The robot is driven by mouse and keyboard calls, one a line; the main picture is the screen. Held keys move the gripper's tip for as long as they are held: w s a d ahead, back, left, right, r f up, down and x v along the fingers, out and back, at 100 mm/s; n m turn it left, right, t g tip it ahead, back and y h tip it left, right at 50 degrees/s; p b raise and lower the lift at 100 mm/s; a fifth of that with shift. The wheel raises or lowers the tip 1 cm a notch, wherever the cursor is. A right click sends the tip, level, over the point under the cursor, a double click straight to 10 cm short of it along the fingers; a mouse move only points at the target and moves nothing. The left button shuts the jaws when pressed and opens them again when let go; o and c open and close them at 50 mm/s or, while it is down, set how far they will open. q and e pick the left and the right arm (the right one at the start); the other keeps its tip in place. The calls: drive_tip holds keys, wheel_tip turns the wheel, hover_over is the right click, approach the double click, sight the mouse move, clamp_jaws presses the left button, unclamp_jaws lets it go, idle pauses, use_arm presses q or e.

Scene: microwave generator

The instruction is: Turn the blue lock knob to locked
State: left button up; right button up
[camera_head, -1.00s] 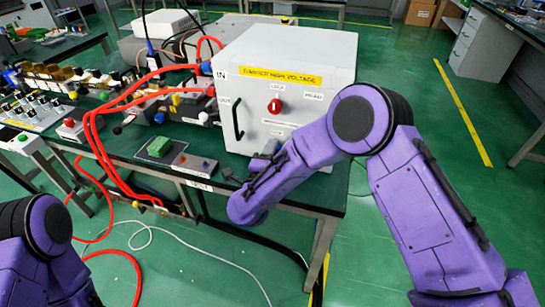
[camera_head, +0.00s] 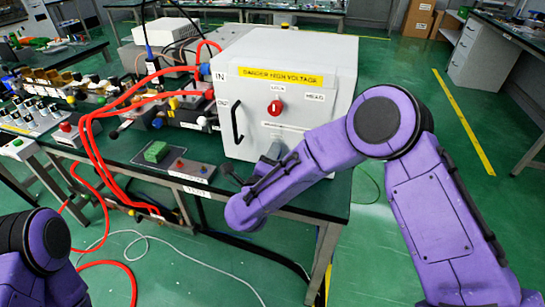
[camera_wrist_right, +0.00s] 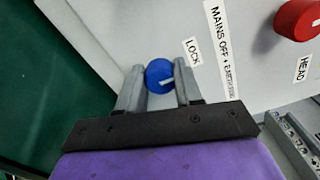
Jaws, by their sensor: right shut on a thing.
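The blue lock knob (camera_wrist_right: 159,76) is on the pale front of the white cabinet, beside a LOCK label (camera_wrist_right: 192,51). In the head view the right gripper (camera_head: 273,150) is at the lower front of the white cabinet (camera_head: 285,45), and the knob is hidden there. My left arm shows at the lower left, but its gripper is out of view.
A red knob (camera_head: 275,107) is above the gripper on the cabinet front, with a black handle (camera_head: 236,124) to the left. Red cables (camera_head: 90,130) run along the bench's left. A small grey box (camera_head: 190,171) lies near the front edge.

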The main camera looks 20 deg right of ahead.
drive_tip(key=o, duration=1)
drive_tip(key=b+v, duration=0.1)
drive_tip(key=v, duration=0.9)
drive_tip(key=shift+s+a+b, duration=0.15)
drive_tip(key=shift+a+b, duration=0.05)
drive_tip(key=shift+b, duration=0.1)
